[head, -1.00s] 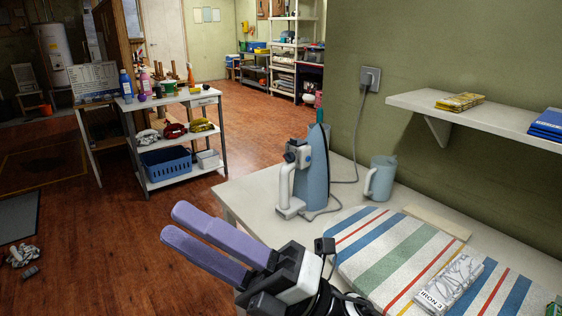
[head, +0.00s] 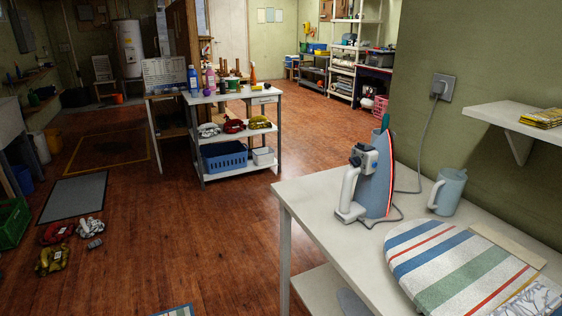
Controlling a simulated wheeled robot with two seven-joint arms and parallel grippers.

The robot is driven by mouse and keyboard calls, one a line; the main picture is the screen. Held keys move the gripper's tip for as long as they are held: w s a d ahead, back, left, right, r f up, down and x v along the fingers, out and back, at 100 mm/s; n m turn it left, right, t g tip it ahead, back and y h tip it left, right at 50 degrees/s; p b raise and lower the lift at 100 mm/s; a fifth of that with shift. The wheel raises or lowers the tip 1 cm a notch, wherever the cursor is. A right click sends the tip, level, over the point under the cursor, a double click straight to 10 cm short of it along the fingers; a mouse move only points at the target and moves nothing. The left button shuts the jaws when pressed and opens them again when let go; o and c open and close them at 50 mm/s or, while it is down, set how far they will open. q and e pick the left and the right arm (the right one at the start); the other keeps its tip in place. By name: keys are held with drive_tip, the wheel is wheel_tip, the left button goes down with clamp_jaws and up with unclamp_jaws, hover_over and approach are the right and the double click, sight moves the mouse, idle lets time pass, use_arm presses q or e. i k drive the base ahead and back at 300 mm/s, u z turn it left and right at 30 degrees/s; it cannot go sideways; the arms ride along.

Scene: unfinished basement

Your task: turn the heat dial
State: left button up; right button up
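A blue-grey iron (head: 376,175) with a white handle stands upright on its heel on the white table at the right. A dark knob-like part (head: 364,156), perhaps the heat dial, sits near the top of the handle. Its markings are too small to read. The iron's cord runs up to a wall outlet (head: 440,88). Neither of my grippers shows in the head view now.
The white table (head: 312,199) also holds a striped ironing pad (head: 452,262) and a blue-grey mug (head: 448,191). A wall shelf (head: 508,122) juts out above its right side. A cart (head: 232,98) stands further back. Open wooden floor lies left of the table.

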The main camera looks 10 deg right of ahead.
sight(356, 160)
drive_tip(key=u, duration=0.2)
drive_tip(key=i, duration=6.2)
drive_tip(key=z, duration=5.25)
drive_tip(key=i, duration=1.65)
drive_tip(key=u, duration=0.05)
